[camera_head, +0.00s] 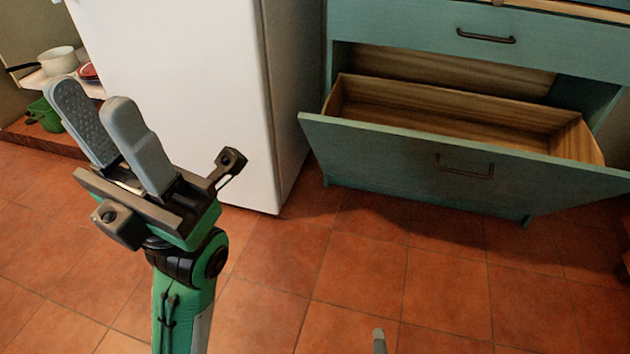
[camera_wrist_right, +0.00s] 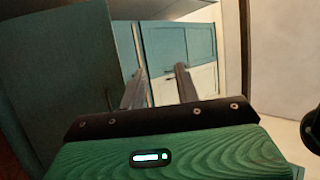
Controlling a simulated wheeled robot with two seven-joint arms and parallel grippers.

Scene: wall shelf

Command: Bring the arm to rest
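My left gripper (camera_head: 93,105) is raised at the left of the head view, with two grey fingers pointing up and a gap between them. It is open and empty, in front of the white cabinet side. My right gripper (camera_wrist_right: 159,82) shows in the right wrist view with its two fingers apart and nothing between them. In the head view only a small grey tip shows at the bottom edge, probably a finger of my right gripper; the rest of that arm is out of view.
A teal drawer (camera_head: 400,155) stands pulled out, tilted and empty, below a closed drawer (camera_head: 400,25). A tall white appliance or cabinet (camera_head: 180,80) stands left of it. A white pot (camera_head: 58,61) and a green container (camera_head: 44,114) sit at far left. The tiled floor (camera_head: 350,270) is clear.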

